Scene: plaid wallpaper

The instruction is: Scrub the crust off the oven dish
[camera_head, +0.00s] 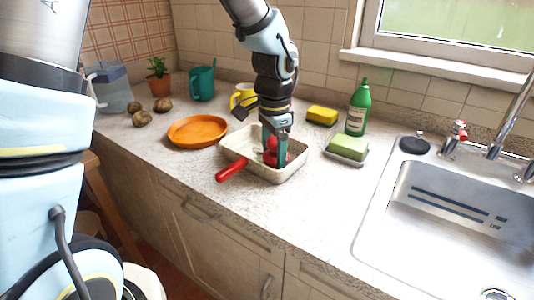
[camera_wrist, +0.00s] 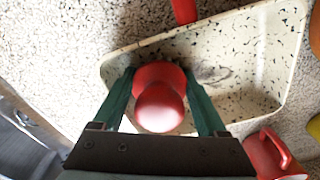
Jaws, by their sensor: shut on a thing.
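The oven dish (camera_head: 296,172) is a cream, black-speckled rectangular dish on the counter; it also shows in the wrist view (camera_wrist: 285,45). A dark smudge (camera_wrist: 213,76) marks its floor. My gripper (camera_head: 274,160) points down inside the dish. Its green fingers are shut on the red knob (camera_wrist: 158,100) of a scrubber, one finger on each side. The scrubber's underside is hidden, so I cannot tell whether it touches the dish floor. A red handle (camera_head: 231,170) sticks out at the dish's front left; I cannot tell whether it is joined to the dish.
An orange plate (camera_head: 198,131) lies left of the dish. A yellow mug (camera_head: 243,96) stands behind. A yellow sponge (camera_head: 322,115), green bottle (camera_head: 358,108) and green block on a tray (camera_head: 348,147) stand right. The sink (camera_head: 445,215) is far right. Counter in front is clear.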

